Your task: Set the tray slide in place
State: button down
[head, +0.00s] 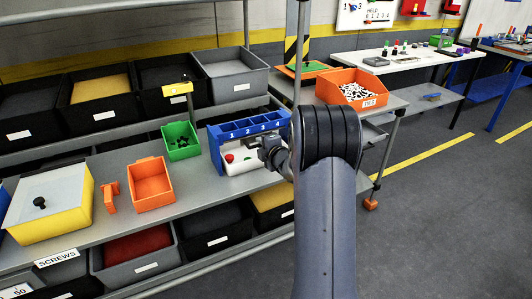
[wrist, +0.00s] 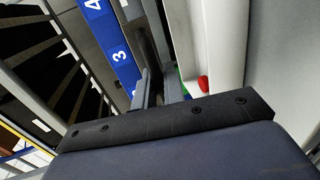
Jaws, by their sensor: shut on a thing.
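A blue carrier (head: 217,143) numbered 1 to 4 along its top stands on the grey shelf. A white part (head: 233,168), which I take for the tray slide, sits low at its front, with a red and a green piece on it. My gripper (head: 268,150) is at the carrier's right front and is shut, seemingly on the white part. In the wrist view the fingers (wrist: 163,88) lie between the blue numbered face (wrist: 112,35) and the white part (wrist: 210,40). The exact grip and how far the white part is seated are hidden.
On the shelf (head: 110,218) stand a green bin (head: 180,141), an orange bin (head: 151,184) and a yellow box (head: 50,205). An orange bin of parts (head: 351,88) stands at the right end. Dark bins line the rack behind and below.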

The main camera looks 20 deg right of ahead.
jog(key=shift+w+r, duration=0.1)
jog(key=c, duration=1.6)
grip_release()
jog(key=shift+w, duration=0.1)
jog(key=shift+o, duration=0.2)
jog(key=shift+r, duration=0.1)
jog(key=v, duration=1.1)
jog(key=shift+f+b, duration=0.3)
jog(key=shift+b, duration=0.15)
jog(key=shift+w, duration=0.1)
jog(key=p+x, duration=0.1)
jog(key=x, duration=0.9)
jog(key=shift+w, duration=0.4)
jog(key=shift+s+p, duration=0.3)
jog(key=shift+s, duration=0.75)
